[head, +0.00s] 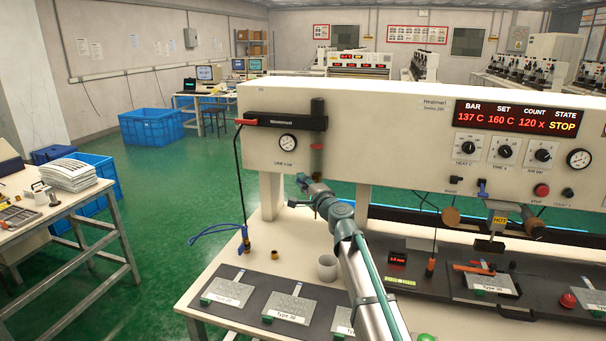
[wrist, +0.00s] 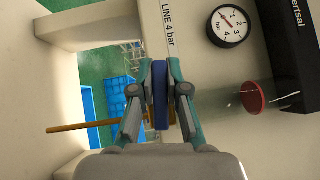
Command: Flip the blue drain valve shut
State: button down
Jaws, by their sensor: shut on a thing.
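The blue drain valve handle (wrist: 161,95) is a flat blue bar between my fingers in the wrist view, lying along them. My gripper (wrist: 160,66) is shut on it, with one finger touching each side. In the head view my gripper (head: 304,184) is just below the filter bowl with the red base (head: 317,147), in front of the machine's cream panel. There the blue handle is hidden by my gripper. The red base (wrist: 253,97) is to the right of the fingers in the wrist view. Whether the valve is open or shut cannot be told.
A thin brown rod (wrist: 82,127) sticks out left of the fingers. The pressure gauge (head: 287,143) is on the panel beside the bowl.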

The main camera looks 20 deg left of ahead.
jog(key=shift+r+n+g+h+p, duration=0.25)
jog(key=shift+n+p, duration=0.25)
jog(key=shift+p, duration=0.5)
jog(key=shift+f+g+p, duration=0.35)
jog(key=shift+f, duration=0.15)
jog(key=shift+h, duration=0.25)
jog(key=c, duration=1.2)
grip_release()
jog(key=shift+o, duration=0.2)
jog(key=v, duration=1.2)
jog(key=shift+f, duration=0.15)
